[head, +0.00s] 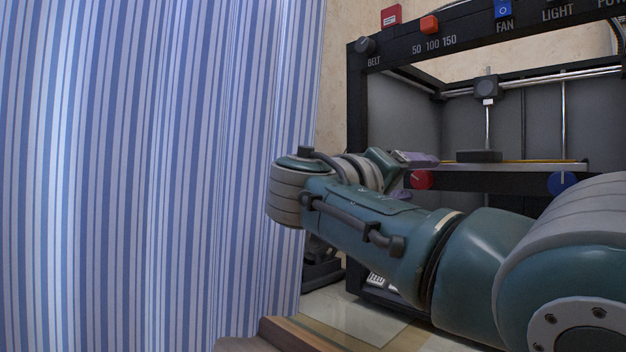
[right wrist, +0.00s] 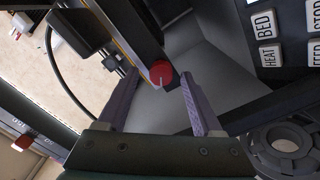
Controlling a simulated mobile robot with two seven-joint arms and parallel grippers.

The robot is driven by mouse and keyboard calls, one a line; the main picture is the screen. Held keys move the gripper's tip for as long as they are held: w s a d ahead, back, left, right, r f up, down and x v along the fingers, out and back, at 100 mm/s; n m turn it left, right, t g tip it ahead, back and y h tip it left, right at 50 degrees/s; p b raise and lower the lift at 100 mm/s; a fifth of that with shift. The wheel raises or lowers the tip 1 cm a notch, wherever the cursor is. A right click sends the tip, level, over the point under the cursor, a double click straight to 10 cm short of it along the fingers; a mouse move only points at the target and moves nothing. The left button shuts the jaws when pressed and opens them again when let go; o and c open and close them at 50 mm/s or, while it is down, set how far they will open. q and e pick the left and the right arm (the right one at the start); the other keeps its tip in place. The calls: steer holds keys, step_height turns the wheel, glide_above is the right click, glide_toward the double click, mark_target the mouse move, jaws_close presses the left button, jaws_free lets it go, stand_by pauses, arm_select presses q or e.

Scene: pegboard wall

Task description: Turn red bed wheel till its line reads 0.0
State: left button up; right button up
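The red bed wheel (head: 422,180) sits under the front of the printer's bed, partly hidden by my right gripper (head: 414,163) in the head view. In the right wrist view the red wheel (right wrist: 161,70) shows a short pale line pointing toward the gripper's palm side. My right gripper (right wrist: 160,82) is open, with one purple-grey finger on each side of the wheel. The fingertips look close to the wheel; I cannot tell whether they touch it. No reading of 0.0 can be made out. My left gripper is not in view.
A blue wheel (head: 562,183) is at the right under the bed (head: 520,163). The black printer frame (head: 357,110) surrounds the opening. A striped curtain (head: 150,170) fills the left side. BED, HEAT and other labelled keys (right wrist: 266,24) show in the right wrist view.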

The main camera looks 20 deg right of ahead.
steer(key=shift+a, duration=0.1)
steer(key=shift+s+a, duration=0.15)
steer(key=shift+a, duration=0.2)
steer(key=p+v, duration=0.1)
steer(key=v, duration=0.8)
steer(key=shift+f, duration=0.1)
